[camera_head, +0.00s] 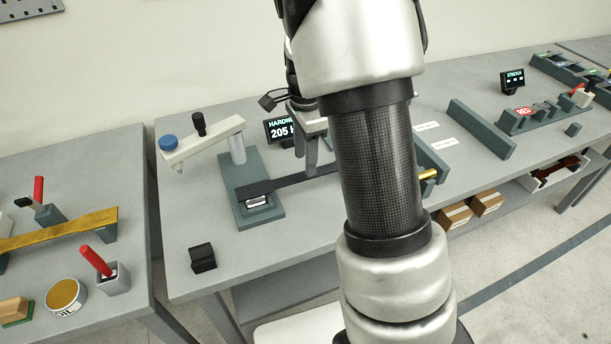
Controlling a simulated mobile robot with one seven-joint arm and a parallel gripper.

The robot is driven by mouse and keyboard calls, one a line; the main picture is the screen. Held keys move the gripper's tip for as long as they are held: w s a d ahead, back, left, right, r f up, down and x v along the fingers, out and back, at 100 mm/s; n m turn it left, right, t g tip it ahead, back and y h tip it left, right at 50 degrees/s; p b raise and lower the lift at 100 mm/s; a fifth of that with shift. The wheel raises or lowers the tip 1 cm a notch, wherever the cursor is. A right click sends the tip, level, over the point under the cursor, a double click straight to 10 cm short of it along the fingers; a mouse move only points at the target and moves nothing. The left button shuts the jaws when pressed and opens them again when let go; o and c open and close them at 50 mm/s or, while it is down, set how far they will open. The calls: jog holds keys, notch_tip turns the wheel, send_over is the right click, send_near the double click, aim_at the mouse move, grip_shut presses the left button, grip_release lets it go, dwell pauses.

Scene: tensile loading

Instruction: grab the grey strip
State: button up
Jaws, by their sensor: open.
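The grey strip (283,181) is a long, flat, dark bar. Its left end rests at the small block on the base of the hardness tester (243,190), and the bar runs right until my arm hides its far end. My gripper (312,166) points down over the right part of the strip, with its fingers open. My arm covers part of the gripper, so I cannot tell whether the fingers straddle the strip or touch it.
A display (280,131) reading "HARDNESS 205" stands behind the strip. A small black block (203,257) sits near the table's front left. A green-grey rail (482,128) and a fixture with a red label (524,112) are at right. The left table holds a yellow bar (60,232).

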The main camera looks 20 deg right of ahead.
notch_tip(320, 180, down, 4)
jog(key=shift+r, duration=0.15)
grip_shut()
jog(key=shift+r, duration=0.1)
